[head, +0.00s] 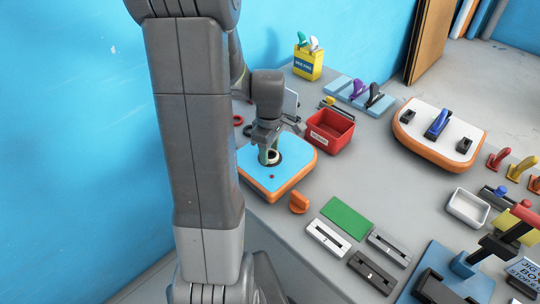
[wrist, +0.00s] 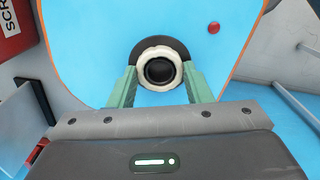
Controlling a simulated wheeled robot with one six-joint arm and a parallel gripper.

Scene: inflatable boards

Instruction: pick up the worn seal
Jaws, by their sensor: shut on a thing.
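The worn seal (wrist: 144,77) is an off-white ring with a slightly bumpy edge. In the wrist view it sits between the two green fingers of my gripper (wrist: 158,85), which is shut on it. It lies over a dark round valve seat (wrist: 136,53) on the blue board (wrist: 85,30). I cannot tell whether it touches the seat or is just above it. In the head view my gripper (head: 268,156) points down at the blue board (head: 285,178) with orange sides, and the pale ring shows at the fingertips.
A red bin (head: 330,131) stands just right of the board. An orange knob-like piece (head: 299,202) lies in front of it. A green sheet (head: 346,219) and slotted blocks lie further right. A white-topped board (head: 462,132) stands at the right. Bare grey table lies between.

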